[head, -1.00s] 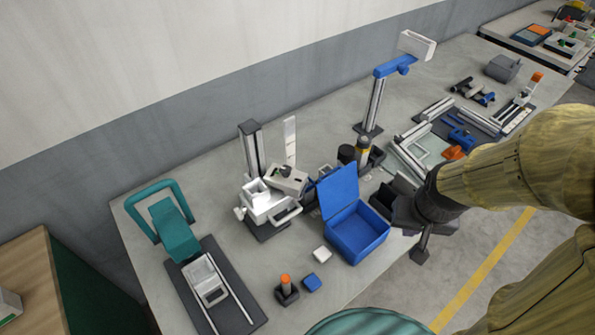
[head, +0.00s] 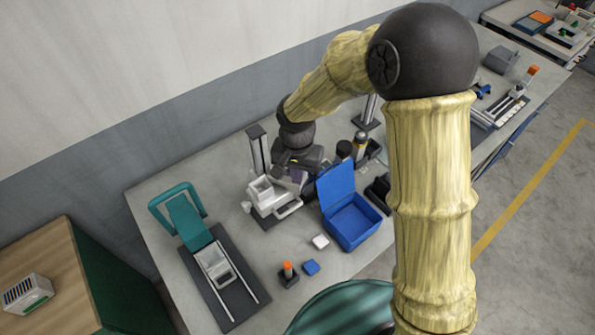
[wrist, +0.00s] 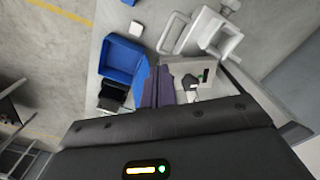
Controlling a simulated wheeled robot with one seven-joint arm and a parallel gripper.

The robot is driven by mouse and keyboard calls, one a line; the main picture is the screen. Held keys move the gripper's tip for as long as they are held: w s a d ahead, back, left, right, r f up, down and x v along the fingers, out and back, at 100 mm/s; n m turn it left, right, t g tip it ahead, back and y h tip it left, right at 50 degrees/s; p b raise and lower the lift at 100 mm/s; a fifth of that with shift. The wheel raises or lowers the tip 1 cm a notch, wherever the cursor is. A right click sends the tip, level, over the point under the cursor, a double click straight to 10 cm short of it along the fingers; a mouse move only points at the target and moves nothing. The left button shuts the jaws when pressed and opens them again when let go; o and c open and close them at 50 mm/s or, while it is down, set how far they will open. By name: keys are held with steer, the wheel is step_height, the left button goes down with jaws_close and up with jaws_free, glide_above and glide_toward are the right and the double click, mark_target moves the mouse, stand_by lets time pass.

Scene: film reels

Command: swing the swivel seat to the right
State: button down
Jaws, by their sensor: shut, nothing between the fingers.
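A teal rounded surface (head: 345,306), which looks like the swivel seat, shows at the bottom edge of the head view, in front of the table. Its lower part is cut off by the frame and its right end is hidden by my arm. The wrist view does not show it. My gripper (head: 297,175) is above the table, over the white bench device and well away from the seat. In the wrist view its two dark fingers (wrist: 158,87) are together with nothing between them.
The white device (head: 270,198) with a dark column stands under my gripper. An open blue box (head: 352,222) is to its right. A teal-framed slide unit (head: 190,222) is at the left. A small orange-topped piece (head: 288,273) and a blue block (head: 311,267) lie near the front edge.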

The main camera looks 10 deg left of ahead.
mark_target(297, 190)
steer(key=shift+f, duration=0.1)
step_height(297, 190, down, 7)
steer(key=b, duration=0.5)
steer(key=shift+w, duration=0.1)
stand_by(1.7)
